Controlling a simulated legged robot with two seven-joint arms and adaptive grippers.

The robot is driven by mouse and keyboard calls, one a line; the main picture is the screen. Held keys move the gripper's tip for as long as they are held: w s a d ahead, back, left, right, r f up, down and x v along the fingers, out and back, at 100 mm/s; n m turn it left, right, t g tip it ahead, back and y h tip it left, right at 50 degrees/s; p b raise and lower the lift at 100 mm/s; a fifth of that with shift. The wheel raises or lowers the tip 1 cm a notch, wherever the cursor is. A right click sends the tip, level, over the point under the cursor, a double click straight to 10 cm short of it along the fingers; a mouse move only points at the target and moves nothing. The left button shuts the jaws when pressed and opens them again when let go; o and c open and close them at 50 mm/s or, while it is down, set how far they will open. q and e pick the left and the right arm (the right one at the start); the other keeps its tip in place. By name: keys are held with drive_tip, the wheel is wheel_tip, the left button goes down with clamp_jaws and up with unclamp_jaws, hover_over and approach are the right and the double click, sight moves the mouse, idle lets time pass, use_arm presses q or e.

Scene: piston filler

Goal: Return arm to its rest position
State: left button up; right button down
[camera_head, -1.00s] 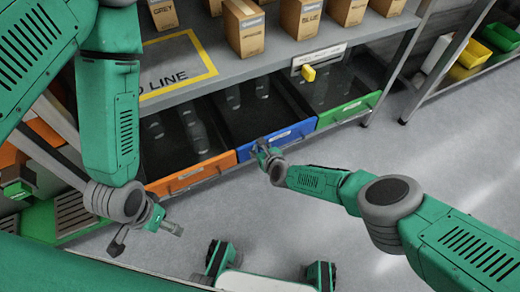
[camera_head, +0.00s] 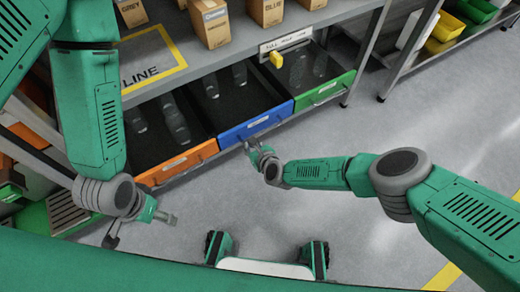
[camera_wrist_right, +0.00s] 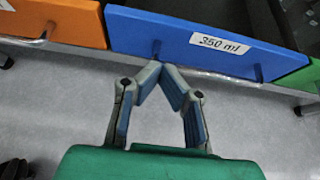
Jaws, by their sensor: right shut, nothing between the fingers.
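My right gripper (camera_head: 255,150) is shut and empty just in front of the blue drawer (camera_head: 257,124) in the head view. In the right wrist view the fingertips of the right gripper (camera_wrist_right: 159,68) meet below the blue drawer front (camera_wrist_right: 150,35), labelled "350 ml". I cannot tell whether the fingers touch the drawer. My left gripper (camera_head: 140,228) hangs at the lower left in the head view, with its fingers spread apart and nothing between them.
An orange drawer (camera_head: 178,162) and a green drawer (camera_head: 325,92) flank the blue one; bottles lie inside the drawers. Boxes (camera_head: 209,24) stand on the shelf above. The floor (camera_head: 400,130) at right is clear.

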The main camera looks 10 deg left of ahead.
drive_tip(key=s+d+r+n+g+p, duration=0.3)
drive_tip(key=s+r+n+p, duration=0.1)
drive_tip(key=s+r+n, duration=0.4)
drive_tip(key=s+d+r+n+g+p, duration=0.3)
drive_tip(key=s+r+n+p, duration=0.25)
drive_tip(key=s+n, duration=0.4)
use_arm(q)
wheel_tip(320, 180, up, 14)
drive_tip(key=a+p, duration=0.1)
drive_tip(key=p, duration=0.3)
drive_tip(key=shift+a+r+p, duration=0.25)
drive_tip(key=shift+a+p, duration=0.1)
drive_tip(key=shift+p, duration=0.05)
use_arm(e)
drive_tip(key=s+d+r+n+g+h, duration=0.1)
drive_tip(key=s+d+r+n+h, duration=0.1)
drive_tip(key=d, duration=0.8)
drive_tip(key=s+d+r+n+g+h, duration=0.1)
drive_tip(key=s+d+r+n+h, duration=0.2)
drive_tip(key=s+d+r+n, duration=0.2)
drive_tip(key=s+d+r+n+h, duration=0.2)
drive_tip(key=s+d+r+n, duration=0.2)
drive_tip(key=d+r, duration=0.6)
drive_tip(key=s+d, duration=0.2)
drive_tip(key=d, duration=0.3)
drive_tip(key=shift+s+d+g+h, duration=0.15)
drive_tip(key=shift+s+g+h, duration=0.25)
